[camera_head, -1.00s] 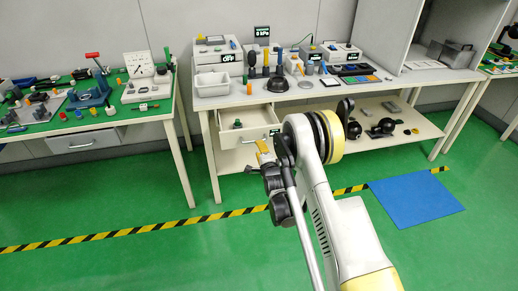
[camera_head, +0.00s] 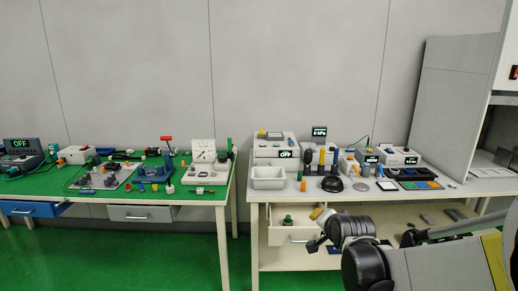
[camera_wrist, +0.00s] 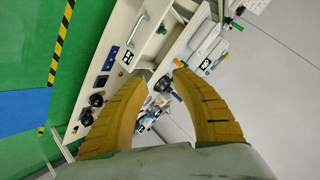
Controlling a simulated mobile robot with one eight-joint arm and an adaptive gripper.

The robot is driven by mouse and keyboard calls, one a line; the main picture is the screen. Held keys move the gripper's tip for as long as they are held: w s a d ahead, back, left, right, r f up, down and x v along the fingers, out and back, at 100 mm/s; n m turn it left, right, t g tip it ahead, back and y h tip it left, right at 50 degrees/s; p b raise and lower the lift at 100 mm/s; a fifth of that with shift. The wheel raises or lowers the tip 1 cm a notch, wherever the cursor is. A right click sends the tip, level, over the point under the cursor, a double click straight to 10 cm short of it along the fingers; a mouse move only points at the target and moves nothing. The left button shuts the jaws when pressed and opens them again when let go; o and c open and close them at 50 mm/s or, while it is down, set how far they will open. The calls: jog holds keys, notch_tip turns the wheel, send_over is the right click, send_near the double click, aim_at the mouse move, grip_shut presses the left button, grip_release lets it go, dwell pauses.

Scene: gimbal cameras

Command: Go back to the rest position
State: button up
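My gripper (camera_wrist: 165,78) shows in the wrist view as two curved yellow fingers, spread apart with nothing between them. In the head view my gripper (camera_head: 318,213) is small and partly hidden by my own arm at the lower right. It appears in front of the right workbench (camera_head: 460,187), near the open drawer (camera_head: 290,237). The wrist view is turned sideways and shows the bench and drawer beyond the fingers.
A green knobbed object (camera_head: 288,220) stands in the open drawer. The right bench carries a white bin (camera_head: 268,178), instrument boxes and tools. A green-topped bench (camera_head: 215,191) stands left, with a blue drawer (camera_head: 35,209) ajar. The green floor (camera_head: 150,262) at left is clear.

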jog(key=s+r+n+g, duration=0.1)
jog(key=s+n+g, duration=0.3)
jog(key=s, duration=2.7)
jog(key=n, duration=0.5)
jog(key=shift+s, duration=0.4)
